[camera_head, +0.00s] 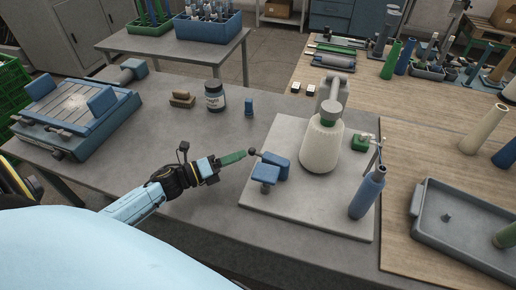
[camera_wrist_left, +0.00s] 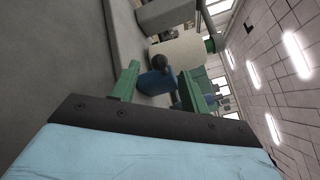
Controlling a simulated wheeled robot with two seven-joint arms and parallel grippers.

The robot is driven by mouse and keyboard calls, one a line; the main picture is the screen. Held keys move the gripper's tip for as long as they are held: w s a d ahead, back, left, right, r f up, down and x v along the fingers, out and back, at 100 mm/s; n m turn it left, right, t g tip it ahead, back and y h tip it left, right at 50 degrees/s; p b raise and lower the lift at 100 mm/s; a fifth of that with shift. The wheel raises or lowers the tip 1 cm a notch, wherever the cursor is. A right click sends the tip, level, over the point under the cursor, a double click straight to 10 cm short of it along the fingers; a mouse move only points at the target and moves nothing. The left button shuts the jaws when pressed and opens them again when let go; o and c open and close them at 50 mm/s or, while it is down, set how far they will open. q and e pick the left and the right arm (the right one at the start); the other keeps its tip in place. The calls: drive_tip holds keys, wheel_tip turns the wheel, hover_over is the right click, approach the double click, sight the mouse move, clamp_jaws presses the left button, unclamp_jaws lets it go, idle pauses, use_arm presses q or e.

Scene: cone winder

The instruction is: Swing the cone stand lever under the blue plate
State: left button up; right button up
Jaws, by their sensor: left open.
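The cone stand has a pale grey base plate (camera_head: 300,215) on the table, with a blue plate (camera_head: 265,173) at its left side. A dark ball knob (camera_head: 252,152), seemingly the lever's end, shows just left of the blue parts; the lever's rod is mostly hidden. My left gripper (camera_head: 242,154) reaches in from the left with its green fingers close to the knob. In the left wrist view the fingers are apart, and the knob (camera_wrist_left: 158,62) and a blue part (camera_wrist_left: 157,82) appear between them, ahead of the fingertips. I cannot tell whether they touch. My right gripper is not visible.
A cream cone (camera_head: 322,145) stands upright behind the blue plate. A blue cylinder (camera_head: 367,192) stands at the base plate's right. A dark jar (camera_head: 214,97) and a small blue piece (camera_head: 249,107) stand farther back. A blue fixture (camera_head: 75,115) is at far left.

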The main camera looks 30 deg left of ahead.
sight(250, 152)
use_arm(q)
drive_tip(key=x, duration=0.7)
drive_tip(key=shift+w+d, duration=0.1)
drive_tip(key=shift+w, duration=0.05)
clamp_jaws()
